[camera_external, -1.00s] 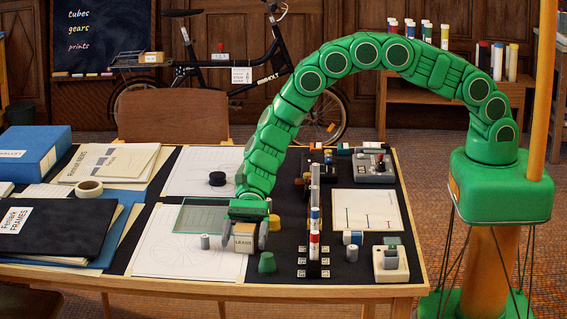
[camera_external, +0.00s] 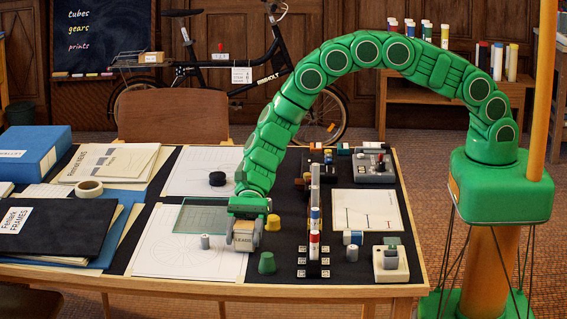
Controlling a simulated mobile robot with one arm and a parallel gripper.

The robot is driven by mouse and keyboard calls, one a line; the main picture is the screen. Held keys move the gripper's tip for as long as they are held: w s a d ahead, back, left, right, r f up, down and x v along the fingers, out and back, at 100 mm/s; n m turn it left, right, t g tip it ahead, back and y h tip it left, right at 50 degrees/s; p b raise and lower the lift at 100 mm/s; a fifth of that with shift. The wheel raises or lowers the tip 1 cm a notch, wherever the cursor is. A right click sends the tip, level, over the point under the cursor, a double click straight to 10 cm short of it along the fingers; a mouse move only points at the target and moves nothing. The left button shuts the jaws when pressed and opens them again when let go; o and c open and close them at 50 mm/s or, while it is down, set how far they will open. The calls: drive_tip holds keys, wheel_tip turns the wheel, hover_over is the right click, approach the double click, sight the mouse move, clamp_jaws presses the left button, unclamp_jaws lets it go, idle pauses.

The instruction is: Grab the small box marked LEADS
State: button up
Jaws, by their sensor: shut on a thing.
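The small cardboard-coloured box marked LEADS (camera_external: 243,241) is near the front of the table, over the edge of a white drawing sheet. My gripper (camera_external: 244,234) reaches down from above and is shut on the box, with a grey finger at each side. The label faces the camera. I cannot tell whether the box touches the table or hangs just above it.
A small grey cylinder (camera_external: 205,242) stands just left of the box. A green cup-shaped piece (camera_external: 267,263) and a yellow one (camera_external: 273,222) are close on the right. A glass plate (camera_external: 203,215) lies behind left. A dark rack (camera_external: 314,250) stands further right.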

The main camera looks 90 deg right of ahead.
sight(245, 227)
drive_tip(key=r, duration=0.3)
drive_tip(key=shift+s+r, duration=0.1)
drive_tip(key=shift+s, duration=0.15)
drive_tip(key=s+d+r, duration=0.6)
drive_tip(key=s+r, duration=0.3)
drive_tip(key=s, duration=0.3)
drive_tip(key=shift+s, duration=0.15)
